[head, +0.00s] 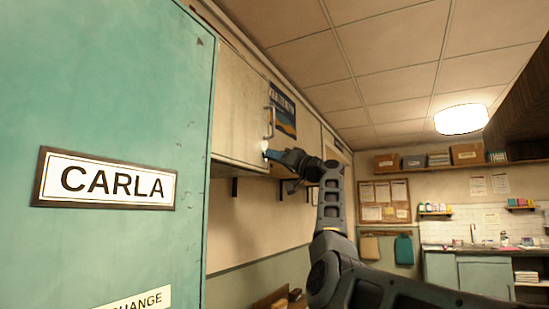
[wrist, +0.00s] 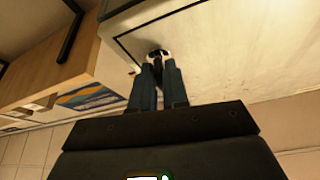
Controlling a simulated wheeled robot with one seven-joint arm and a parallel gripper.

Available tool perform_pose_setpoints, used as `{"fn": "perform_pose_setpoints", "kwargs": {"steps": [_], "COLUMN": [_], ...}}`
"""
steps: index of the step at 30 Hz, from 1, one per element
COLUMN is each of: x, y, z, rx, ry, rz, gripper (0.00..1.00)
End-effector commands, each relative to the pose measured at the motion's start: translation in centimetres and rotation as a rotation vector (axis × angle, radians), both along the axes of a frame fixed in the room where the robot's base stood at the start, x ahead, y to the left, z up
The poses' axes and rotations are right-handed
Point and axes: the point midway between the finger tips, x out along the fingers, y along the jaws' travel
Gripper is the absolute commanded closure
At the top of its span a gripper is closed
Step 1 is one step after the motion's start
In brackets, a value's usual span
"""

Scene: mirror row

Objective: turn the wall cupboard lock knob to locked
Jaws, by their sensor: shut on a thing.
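The wall cupboard (head: 238,110) hangs at the left of the head view, its pale door closed. A vertical bar handle (head: 271,118) sits near the door's right edge. The lock knob (head: 264,147) is below the handle, at the lower corner of the door, mostly covered by my gripper. In the wrist view the lock knob (wrist: 157,53) is dark with a lighter plate behind it. My gripper (head: 269,154) reaches the door from the right, its blue fingers shut on the knob. In the wrist view the gripper (wrist: 158,68) has a finger on each side of it. I cannot tell the knob's exact angle.
A teal locker (head: 110,110) with a CARLA name plate (head: 106,180) fills the near left, close beside the cupboard. A poster (head: 283,112) shows just right of the handle. A shelf with boxes (head: 466,154) and a sink counter (head: 484,268) are far back.

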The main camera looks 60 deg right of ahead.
Motion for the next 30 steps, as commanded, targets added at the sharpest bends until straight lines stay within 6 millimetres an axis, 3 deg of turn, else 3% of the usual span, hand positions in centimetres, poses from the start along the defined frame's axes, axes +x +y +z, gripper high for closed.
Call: {"fn": "perform_pose_setpoints", "kwargs": {"steps": [12,29,30], "x": [-0.01,0.0,-0.01], "y": [-0.15,-0.15,-0.15], "z": [0.03,0.03,0.04], "rx": [-0.201,-0.233,-0.233], "ry": [-0.015,-0.018,-0.018], "rz": [0.0,-0.001,-0.001], "gripper": [1.0,1.0,0.85]}}
